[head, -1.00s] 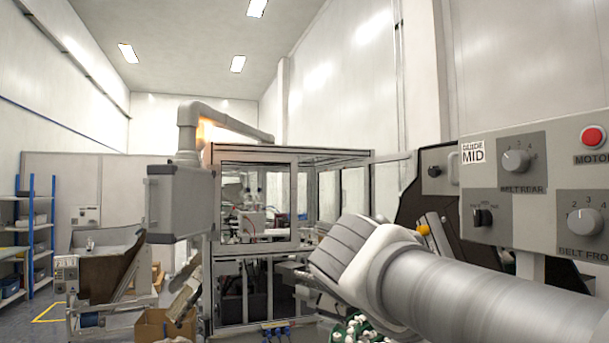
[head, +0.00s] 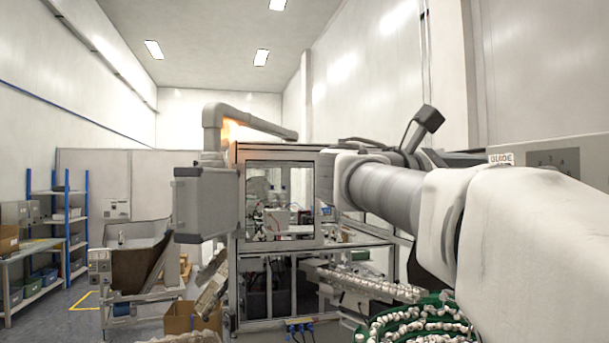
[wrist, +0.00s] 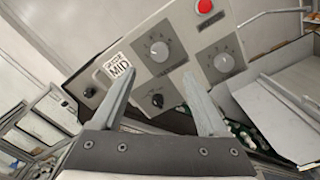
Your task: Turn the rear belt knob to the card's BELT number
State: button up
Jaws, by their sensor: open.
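The rear belt knob (wrist: 159,51) is a grey dial on its dark plate in the wrist view, beside the card (wrist: 118,68). Its pointer setting is too small to read. The card reads GUIDE MID; no BELT number is legible on it. My gripper (wrist: 156,76) is open and empty, its two fingers pointing toward the panel below the rear knob and apart from it. In the head view my arm hides most of the panel; only the top of the card (head: 501,158) and part of a dark dial plate (head: 556,158) show.
The grey control panel (wrist: 182,73) also carries the front belt knob (wrist: 223,62), a red button (wrist: 204,6) and a black selector (wrist: 157,100). A green tray of white caps (head: 420,325) lies below my arm. A glazed machine enclosure (head: 280,205) stands behind.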

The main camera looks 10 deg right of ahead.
jog(key=w+d+p, duration=0.1)
jog(key=d, duration=1)
jog(key=shift+p, duration=0.4)
grip_shut()
